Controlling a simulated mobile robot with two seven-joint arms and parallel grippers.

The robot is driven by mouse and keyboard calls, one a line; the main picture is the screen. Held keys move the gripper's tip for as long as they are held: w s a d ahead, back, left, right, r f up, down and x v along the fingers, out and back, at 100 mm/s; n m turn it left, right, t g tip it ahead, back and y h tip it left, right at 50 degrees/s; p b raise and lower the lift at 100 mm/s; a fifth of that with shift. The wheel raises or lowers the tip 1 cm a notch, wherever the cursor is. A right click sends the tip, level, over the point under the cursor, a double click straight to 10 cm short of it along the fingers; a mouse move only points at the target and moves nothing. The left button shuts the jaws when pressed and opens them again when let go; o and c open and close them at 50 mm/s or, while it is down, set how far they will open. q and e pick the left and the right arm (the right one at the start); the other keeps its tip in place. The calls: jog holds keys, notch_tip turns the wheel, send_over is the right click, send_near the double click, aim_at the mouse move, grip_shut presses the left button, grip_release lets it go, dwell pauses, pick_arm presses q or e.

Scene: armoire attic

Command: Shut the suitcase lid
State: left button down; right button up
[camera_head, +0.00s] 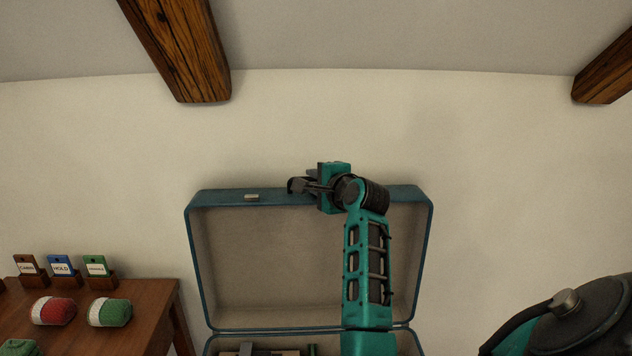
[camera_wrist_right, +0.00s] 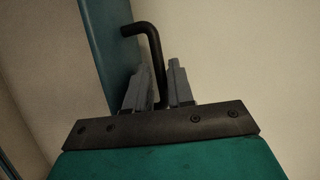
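The teal suitcase stands open, its lid (camera_head: 265,265) upright in front of the wall with the pale lining facing me. My right gripper (camera_head: 300,186) is at the middle of the lid's top edge. In the right wrist view, the two grey fingers (camera_wrist_right: 158,75) stand on either side of a dark bent bar (camera_wrist_right: 154,45), which looks like the suitcase handle. The bar's bent end reaches towards the teal lid edge (camera_wrist_right: 108,45). I cannot tell whether the fingers press on the bar. The suitcase base is mostly below the picture and partly hidden by my right arm. My left gripper is not in view.
A wooden table (camera_head: 150,310) at the left holds labelled card stands (camera_head: 62,270) and red and green bundles (camera_head: 108,312). A dark rounded shape (camera_head: 590,325) fills the lower right; I cannot tell what it is. The wall above the lid is bare below the wooden beams (camera_head: 185,50).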

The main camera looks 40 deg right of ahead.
jog(key=shift+c, duration=0.4)
grip_shut()
